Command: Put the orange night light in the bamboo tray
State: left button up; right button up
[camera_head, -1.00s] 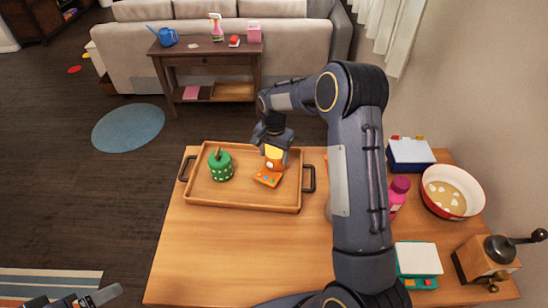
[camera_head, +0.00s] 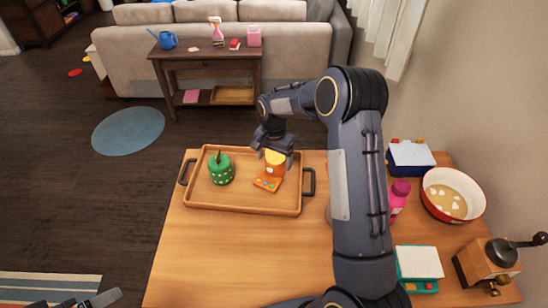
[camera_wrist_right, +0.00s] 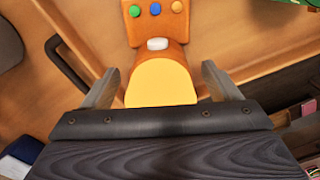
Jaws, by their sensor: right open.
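The orange night light (camera_head: 268,183), with a yellow top and colored buttons, stands in the right part of the bamboo tray (camera_head: 235,203). My right gripper (camera_head: 276,160) is open just above and around its top. In the right wrist view the night light (camera_wrist_right: 160,60) is between the two spread fingers (camera_wrist_right: 160,85), with a gap on each side. My left gripper (camera_head: 90,300) shows only partly at the bottom left edge; its jaws cannot be made out.
A green cactus-like object (camera_head: 221,169) stands in the tray's left part. Right of my arm are a pink bottle (camera_head: 398,195), a red-rimmed bowl (camera_head: 453,195), a blue-and-white box (camera_head: 410,158), a teal scale (camera_head: 419,263) and a grinder (camera_head: 490,262). The table's front left is clear.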

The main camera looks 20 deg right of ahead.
notch_tip(320, 180, up, 4)
jog(key=shift+p, duration=0.9)
notch_tip(320, 180, up, 8)
jog(key=shift+f, duration=0.2)
jog(key=s+r+n+t+y, duration=0.2)
jog(key=s+r+n, duration=0.1)
jog(key=s+r, duration=0.95)
jog(key=s+a+f+n+t+y, duration=0.1)
jog(key=s+a+n, duration=0.2)
jog(key=s, duration=0.7)
jog(key=s+a+f+n+t, duration=0.2)
jog(key=s+a+n, duration=0.1)
jog(key=s, duration=0.7)
jog(key=shift+a+f+t+y, duration=0.2)
jog(key=shift+a+t+y, duration=0.15)
jog(key=shift+a, duration=0.2)
